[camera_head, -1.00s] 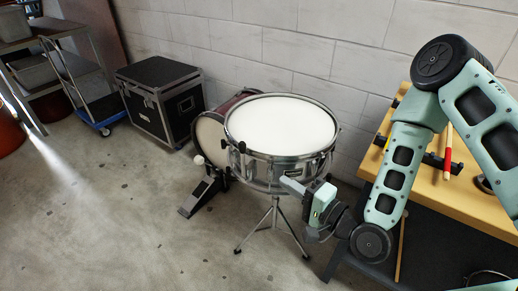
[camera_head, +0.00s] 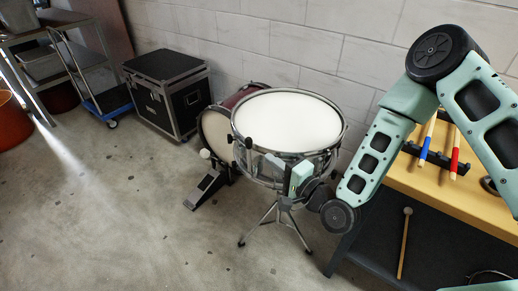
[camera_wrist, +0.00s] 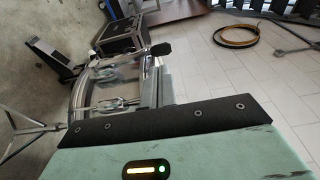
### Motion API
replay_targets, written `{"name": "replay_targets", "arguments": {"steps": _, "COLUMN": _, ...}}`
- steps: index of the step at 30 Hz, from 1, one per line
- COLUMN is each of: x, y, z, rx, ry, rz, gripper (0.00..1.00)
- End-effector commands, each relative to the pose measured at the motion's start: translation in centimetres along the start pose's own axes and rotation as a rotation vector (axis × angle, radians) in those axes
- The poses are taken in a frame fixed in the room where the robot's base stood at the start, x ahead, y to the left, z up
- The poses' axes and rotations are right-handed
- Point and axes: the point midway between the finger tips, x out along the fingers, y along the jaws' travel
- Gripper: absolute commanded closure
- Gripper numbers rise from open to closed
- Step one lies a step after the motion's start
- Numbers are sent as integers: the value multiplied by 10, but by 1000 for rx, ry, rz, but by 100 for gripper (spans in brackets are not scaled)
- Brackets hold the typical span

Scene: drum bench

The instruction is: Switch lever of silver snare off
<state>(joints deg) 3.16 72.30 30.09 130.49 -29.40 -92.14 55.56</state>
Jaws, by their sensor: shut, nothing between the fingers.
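The silver snare (camera_head: 288,120) stands on a tripod stand, with a white head and a shiny metal shell. My gripper (camera_head: 273,163) is shut and empty, low against the front right of the shell in the head view. I cannot tell whether it touches. In the wrist view, the snare's metal side (camera_wrist: 108,88) with its lugs lies beyond my gripper's body. A black-tipped part (camera_wrist: 160,50) sticks out there; I cannot tell if it is the lever.
A bass drum (camera_head: 214,130) with a pedal (camera_head: 205,187) stands close to the left of the snare. A black case (camera_head: 168,95) is behind left. A wooden bench (camera_head: 470,195) with drumsticks is at right. Floor at front left is clear.

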Motion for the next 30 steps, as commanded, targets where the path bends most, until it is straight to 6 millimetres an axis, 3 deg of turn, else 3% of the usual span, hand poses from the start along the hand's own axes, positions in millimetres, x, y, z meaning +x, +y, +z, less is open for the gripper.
{"name": "replay_targets", "arguments": {"steps": 6, "x": 38, "y": -2, "z": 0, "rx": -1, "ry": -1, "rz": -3, "gripper": 100}}
{"name": "replay_targets", "arguments": {"steps": 12, "x": 56, "y": 0, "z": 0, "rx": 0, "ry": -1, "rz": 0, "gripper": 100}}
{"name": "replay_targets", "arguments": {"steps": 30, "x": 61, "y": -3, "z": 1, "rx": -5, "ry": -1, "rz": 24, "gripper": 100}}
